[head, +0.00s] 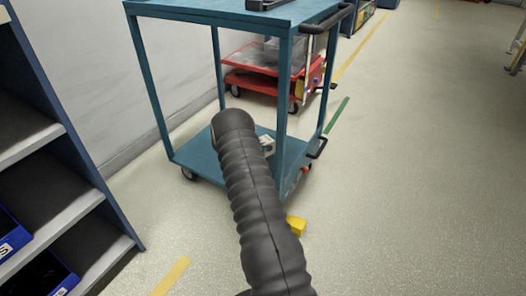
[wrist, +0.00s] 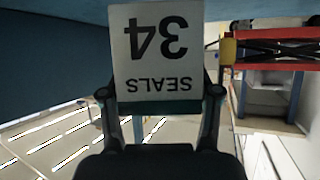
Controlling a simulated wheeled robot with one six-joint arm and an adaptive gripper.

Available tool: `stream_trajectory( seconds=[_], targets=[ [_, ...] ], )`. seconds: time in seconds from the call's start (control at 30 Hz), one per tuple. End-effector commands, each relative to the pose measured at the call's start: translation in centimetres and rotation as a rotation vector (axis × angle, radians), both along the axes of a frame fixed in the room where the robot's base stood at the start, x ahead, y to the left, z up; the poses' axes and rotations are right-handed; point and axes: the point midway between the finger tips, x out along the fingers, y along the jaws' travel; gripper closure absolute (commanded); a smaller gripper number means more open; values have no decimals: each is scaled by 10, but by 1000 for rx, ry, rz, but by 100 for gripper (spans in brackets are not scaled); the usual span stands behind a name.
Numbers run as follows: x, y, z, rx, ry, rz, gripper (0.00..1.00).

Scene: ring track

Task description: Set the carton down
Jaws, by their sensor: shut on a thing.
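The carton (wrist: 157,50) fills the upper middle of the wrist view. Its pale label reads "SEALS 34", upside down in the picture. My gripper (wrist: 160,98) is shut on it, one finger on each side. In the head view my dark ribbed arm reaches into a blue trolley, over its lower shelf (head: 205,158). A small pale piece (head: 267,144) shows beside the arm's end; I cannot tell if it is the carton. My arm hides the gripper there. Whether the carton touches the shelf is not clear.
The trolley's upper shelf (head: 235,10) and its corner posts frame the arm. A red cart (head: 262,82) stands behind. A shelf rack with blue bins (head: 12,235) is at the left. A yellow object (head: 296,226) lies by the trolley's near corner. The floor at right is open.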

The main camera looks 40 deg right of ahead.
Motion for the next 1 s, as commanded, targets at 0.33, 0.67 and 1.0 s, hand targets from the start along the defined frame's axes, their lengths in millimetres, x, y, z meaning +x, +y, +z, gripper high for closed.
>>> stream_trajectory(
  seconds=[0.33,0.67,1.0],
  targets=[
    [0,0,-32,0,0,0,77],
    [-1,0,-36,0,1,0,31],
    [-1,0,-36,1,1,0,13]
  ],
)
